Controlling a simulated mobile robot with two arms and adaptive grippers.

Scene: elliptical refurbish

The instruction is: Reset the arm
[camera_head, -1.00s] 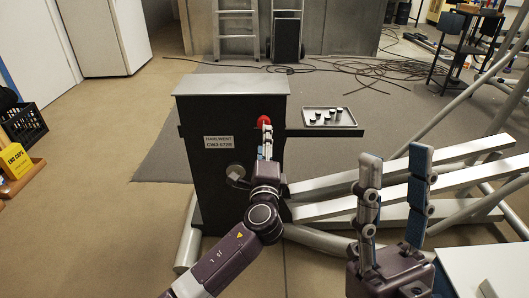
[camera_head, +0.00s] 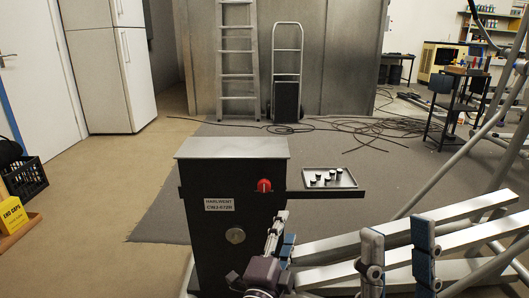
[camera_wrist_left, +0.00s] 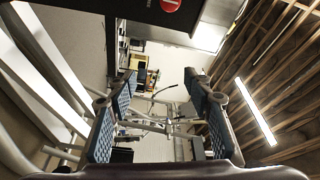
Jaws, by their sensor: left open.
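My left gripper (camera_head: 282,231) is open and empty. It is low at the front right of the black machine box (camera_head: 212,250), below and apart from the red knob (camera_head: 264,186). In the left wrist view my left gripper (camera_wrist_left: 160,92) shows two spread blue-padded fingers with nothing between them. The red knob (camera_wrist_left: 171,4) is cut by the top edge there. My right gripper (camera_head: 398,238) is at the lower right with its two blue-padded fingers apart and nothing between them; its palm is out of frame.
A tray (camera_head: 345,184) with several small dark pieces stands on a side shelf of the box. Grey metal beams (camera_head: 462,215) run behind my right gripper. Cables (camera_head: 370,128), a hand truck (camera_head: 287,85) and a ladder (camera_head: 237,70) are farther back.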

